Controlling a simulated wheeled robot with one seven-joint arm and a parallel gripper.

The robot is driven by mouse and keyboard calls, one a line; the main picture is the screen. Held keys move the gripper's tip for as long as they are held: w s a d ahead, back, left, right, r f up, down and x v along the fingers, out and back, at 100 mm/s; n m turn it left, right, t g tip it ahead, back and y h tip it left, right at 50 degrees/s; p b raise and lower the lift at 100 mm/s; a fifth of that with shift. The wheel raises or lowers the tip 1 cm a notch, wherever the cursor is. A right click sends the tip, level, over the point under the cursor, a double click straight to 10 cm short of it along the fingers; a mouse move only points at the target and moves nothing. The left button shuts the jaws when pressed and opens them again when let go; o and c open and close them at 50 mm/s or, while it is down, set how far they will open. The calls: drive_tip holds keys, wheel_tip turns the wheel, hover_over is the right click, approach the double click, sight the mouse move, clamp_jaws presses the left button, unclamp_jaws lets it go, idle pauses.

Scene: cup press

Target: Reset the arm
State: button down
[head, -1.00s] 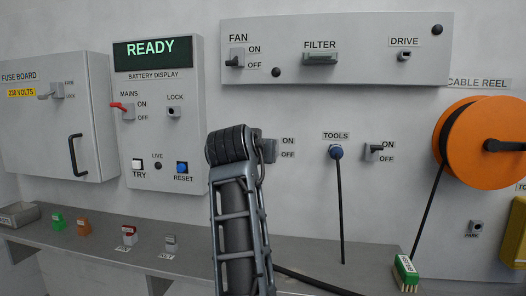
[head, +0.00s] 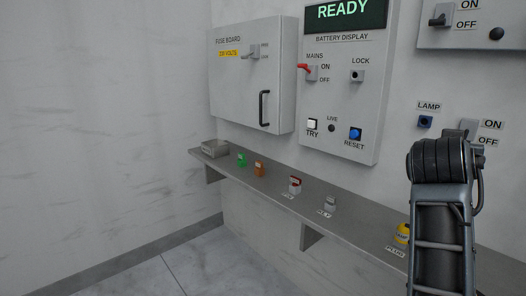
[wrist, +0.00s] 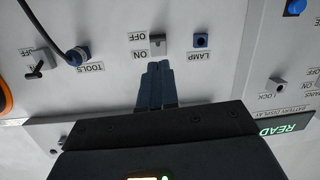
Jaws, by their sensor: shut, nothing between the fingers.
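My arm (head: 440,215) rises at the right of the head view, bent at a dark joint. It hides my gripper there. In the wrist view, which is upside down, my gripper (wrist: 160,68) is shut and empty, its two dark fingers side by side. The fingertips point at the grey lamp switch (wrist: 157,47), marked ON and OFF. I cannot tell whether they touch it. The same switch shows partly behind my arm in the head view (head: 469,128).
A shelf (head: 262,189) runs below the wall panels, bearing a grey tray (head: 215,148), small coloured blocks and a yellow plug (head: 403,233). The fuse board (head: 238,95) and battery panel (head: 340,145), reading READY, stick out from the wall. Floor at left is clear.

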drive_tip(key=s+a+f+n+t+y+p, duration=0.1)
drive_tip(key=s+a+f+n+t+y, duration=0.15)
drive_tip(key=s+f, duration=0.35)
drive_tip(key=s+a+f+n+t+y+p, duration=0.1)
drive_tip(key=s+a+f+n+y, duration=0.2)
drive_tip(key=f, duration=0.6)
drive_tip(key=s+a+f+n+t+y+p, duration=0.1)
drive_tip(key=s+a+f+n+y, duration=0.35)
drive_tip(key=s, duration=0.85)
drive_tip(key=s+a+r+p, duration=0.1)
drive_tip(key=s+a, duration=0.2)
drive_tip(key=s, duration=0.6)
drive_tip(key=s+a+r+m+y+p, duration=0.1)
drive_tip(key=s+a, duration=0.2)
drive_tip(key=s, duration=0.6)
drive_tip(key=s+a+y, duration=0.1)
drive_tip(key=s+a, duration=0.2)
drive_tip(key=s, duration=0.6)
drive_tip(key=shift+a+r+p, duration=0.35)
drive_tip(key=shift+r+p, duration=0.05)
